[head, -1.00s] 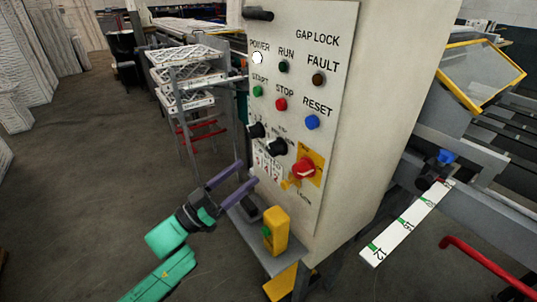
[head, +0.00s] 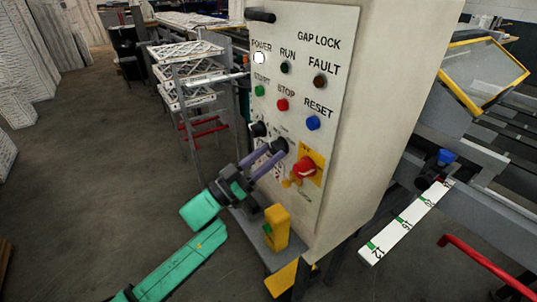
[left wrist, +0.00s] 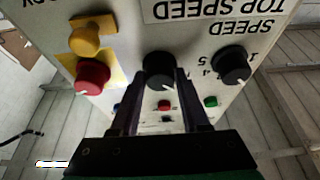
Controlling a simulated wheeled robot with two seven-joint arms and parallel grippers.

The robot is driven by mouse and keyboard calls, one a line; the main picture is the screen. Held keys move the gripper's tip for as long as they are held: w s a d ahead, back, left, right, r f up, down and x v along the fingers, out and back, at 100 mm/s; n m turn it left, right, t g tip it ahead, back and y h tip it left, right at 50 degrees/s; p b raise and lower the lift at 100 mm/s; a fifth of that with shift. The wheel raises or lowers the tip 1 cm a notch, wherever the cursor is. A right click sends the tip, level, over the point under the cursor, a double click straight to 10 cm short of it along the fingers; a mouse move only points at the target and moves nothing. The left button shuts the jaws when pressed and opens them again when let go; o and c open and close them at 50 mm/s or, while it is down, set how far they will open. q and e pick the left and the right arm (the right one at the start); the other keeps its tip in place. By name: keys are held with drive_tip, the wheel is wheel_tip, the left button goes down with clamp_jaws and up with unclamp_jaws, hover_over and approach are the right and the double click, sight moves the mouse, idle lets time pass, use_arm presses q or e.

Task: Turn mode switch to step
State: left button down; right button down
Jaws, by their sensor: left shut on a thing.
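The cream control panel (head: 335,75) fills the middle of the head view. My left gripper (head: 272,151) reaches it from the lower left, with its fingers around the middle black knob (head: 280,145), which I take as the mode switch; its label is not readable. In the left wrist view, where the panel is upside down, my left gripper (left wrist: 158,88) has one finger on each side of this knob (left wrist: 158,68) and is shut on it. A white mark on the knob points down and slightly right there. My right gripper is out of view.
A second black knob (left wrist: 230,65) marked SPEED sits beside it. A red rotary switch (head: 304,169) on a yellow plate is on the other side. Push buttons and lamps are above. A yellow box with a green button (head: 277,228) stands on a small shelf below the panel.

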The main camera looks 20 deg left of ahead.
use_arm(q)
drive_tip(key=shift+f, duration=0.1)
drive_tip(key=m+g+h+b, duration=0.1)
drive_tip(key=m, duration=0.2)
drive_tip(key=m+g+b, duration=0.1)
drive_tip(key=m, duration=0.2)
drive_tip(key=shift+w+a+g+h, duration=0.15)
drive_tip(key=shift+g+h, duration=0.15)
drive_tip(key=shift+h, duration=0.1)
drive_tip(key=shift+w+a+r+m+g+h+b, duration=0.1)
drive_tip(key=shift+m+g+h+b, duration=0.4)
drive_tip(key=shift+m, duration=1.15)
drive_tip(key=shift+a+r+m+g+h+b, duration=0.1)
drive_tip(key=shift+m+g+b, duration=0.45)
drive_tip(key=shift+m+g, duration=0.8)
drive_tip(key=shift+m+t, duration=0.3)
drive_tip(key=shift+t, duration=0.05)
drive_tip(key=shift+c, duration=1.9)
unclamp_jaws()
